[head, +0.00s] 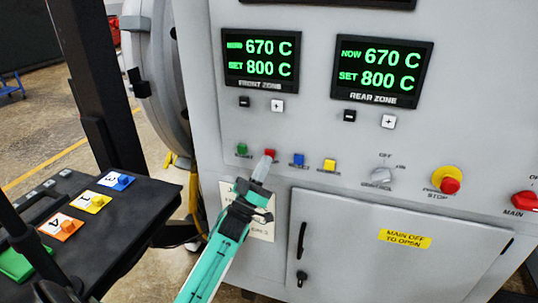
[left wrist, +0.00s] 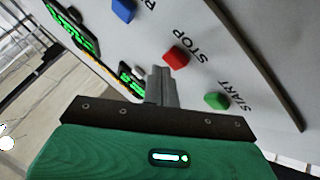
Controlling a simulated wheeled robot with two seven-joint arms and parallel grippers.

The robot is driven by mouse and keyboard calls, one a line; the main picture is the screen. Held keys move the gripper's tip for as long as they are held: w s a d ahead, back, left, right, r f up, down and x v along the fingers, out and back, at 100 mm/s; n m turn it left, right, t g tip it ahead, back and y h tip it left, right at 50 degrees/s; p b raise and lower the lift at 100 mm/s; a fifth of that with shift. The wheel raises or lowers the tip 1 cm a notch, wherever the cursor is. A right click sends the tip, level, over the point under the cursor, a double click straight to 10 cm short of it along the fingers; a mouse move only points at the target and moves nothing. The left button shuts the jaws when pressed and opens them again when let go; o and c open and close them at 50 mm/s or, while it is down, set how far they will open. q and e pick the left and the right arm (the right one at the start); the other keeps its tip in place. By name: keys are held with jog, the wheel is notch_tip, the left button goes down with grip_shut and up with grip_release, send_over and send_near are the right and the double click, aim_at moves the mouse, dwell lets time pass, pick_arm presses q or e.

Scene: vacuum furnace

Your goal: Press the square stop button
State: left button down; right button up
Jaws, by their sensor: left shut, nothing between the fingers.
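The square red stop button (head: 270,153) is in the button row on the grey furnace panel. In the left wrist view the red button (left wrist: 177,56) has the word STOP beside it. My left gripper (head: 264,162) is shut and empty, its fingertips right at the lower edge of the red button in the head view. In the left wrist view the shut fingertips (left wrist: 160,72) appear just beside the button, overlapping its edge. I cannot tell whether they touch it. My right gripper is not in view.
A green start button (head: 242,149) is left of stop; blue (head: 298,159) and yellow (head: 329,165) buttons are to its right. Further right are a control knob (head: 382,175) and a round red stop knob on yellow (head: 450,185). A black table (head: 150,205) stands at left.

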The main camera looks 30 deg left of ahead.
pick_arm(q)
jog(key=shift+s, duration=0.3)
jog(key=shift+d+y, duration=0.1)
jog(key=shift+y, duration=0.2)
jog(key=s+p, duration=0.1)
jog(key=s, duration=0.1)
jog(key=s+d, duration=0.1)
jog(key=s, duration=0.2)
jog(key=shift+p, duration=0.35)
jog(key=shift+w, duration=0.1)
